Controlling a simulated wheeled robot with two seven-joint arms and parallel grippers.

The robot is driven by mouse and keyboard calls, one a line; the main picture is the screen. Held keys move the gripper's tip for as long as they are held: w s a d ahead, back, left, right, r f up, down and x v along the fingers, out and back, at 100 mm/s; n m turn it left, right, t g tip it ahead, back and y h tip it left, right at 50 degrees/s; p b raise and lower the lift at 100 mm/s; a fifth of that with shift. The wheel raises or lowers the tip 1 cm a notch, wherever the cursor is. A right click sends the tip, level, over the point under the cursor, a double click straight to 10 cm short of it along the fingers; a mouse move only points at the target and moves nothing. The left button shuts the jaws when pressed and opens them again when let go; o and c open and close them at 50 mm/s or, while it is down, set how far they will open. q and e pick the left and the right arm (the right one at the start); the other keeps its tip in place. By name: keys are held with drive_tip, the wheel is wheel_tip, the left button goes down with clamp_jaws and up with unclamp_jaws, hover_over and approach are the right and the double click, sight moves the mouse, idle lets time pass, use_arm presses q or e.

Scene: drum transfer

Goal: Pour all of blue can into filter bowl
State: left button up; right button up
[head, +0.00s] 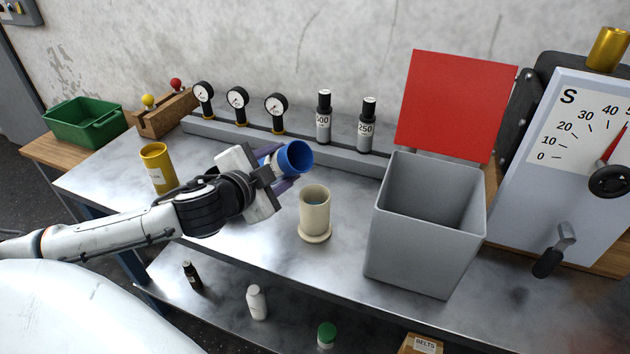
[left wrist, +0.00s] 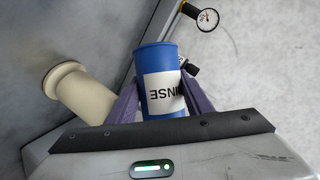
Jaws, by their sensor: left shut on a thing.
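The blue can (head: 294,157) is tilted in my left gripper (head: 279,172), with its open mouth facing right in the head view. In the left wrist view the can (left wrist: 160,62) shows a white label with "RINSE" upside down. The purple fingers of my left gripper (left wrist: 160,105) are shut on it from both sides. The filter bowl appears to be the cream cup (head: 315,212) on a round base, standing upright on the metal bench to the right of and below the can. The bowl also shows in the left wrist view (left wrist: 80,92). The can's contents are hidden. My right gripper is out of view.
A yellow can (head: 158,168) stands on the bench at left. A large grey bin (head: 422,225) with a raised red lid (head: 457,105) stands right of the bowl. Gauges (head: 237,100) and two dark-topped weights or bottles (head: 324,118) line the back rail.

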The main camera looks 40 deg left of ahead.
sight(279, 181)
use_arm(q)
drive_tip(key=shift+r+n+h+p, duration=0.2)
drive_tip(key=shift+n+h+p, duration=0.3)
drive_tip(key=shift+p, duration=0.45)
drive_tip(key=shift+n+h, duration=0.4)
drive_tip(key=shift+n, duration=0.5)
drive_tip(key=f, duration=0.2)
drive_tip(key=a+f+b, duration=0.1)
drive_tip(key=f, duration=0.2)
drive_tip(key=shift+f, duration=0.1)
drive_tip(key=shift+a+f+n+g+h+p, duration=0.15)
drive_tip(key=shift+a+f+n+h+p, duration=0.1)
drive_tip(key=shift+f, duration=0.2)
drive_tip(key=shift+a+f+n+g+h+p, duration=0.15)
drive_tip(key=shift+a+f+n, duration=0.1)
drive_tip(key=shift+f, duration=0.2)
drive_tip(key=shift+w+r+p, duration=0.1)
drive_tip(key=shift+r+p, duration=0.4)
drive_tip(key=shift+p, duration=0.35)
drive_tip(key=shift+a+r+n+h+p, duration=0.1)
drive_tip(key=shift+a+n+h+p, duration=0.25)
drive_tip(key=shift+n+h, duration=0.3)
drive_tip(key=shift+a+r+n+h, duration=0.25)
drive_tip(key=shift+r+n+h, duration=0.15)
drive_tip(key=shift+n, duration=0.25)
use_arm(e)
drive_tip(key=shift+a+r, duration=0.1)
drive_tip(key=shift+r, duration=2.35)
use_arm(q)
drive_tip(key=shift+r, duration=0.1)
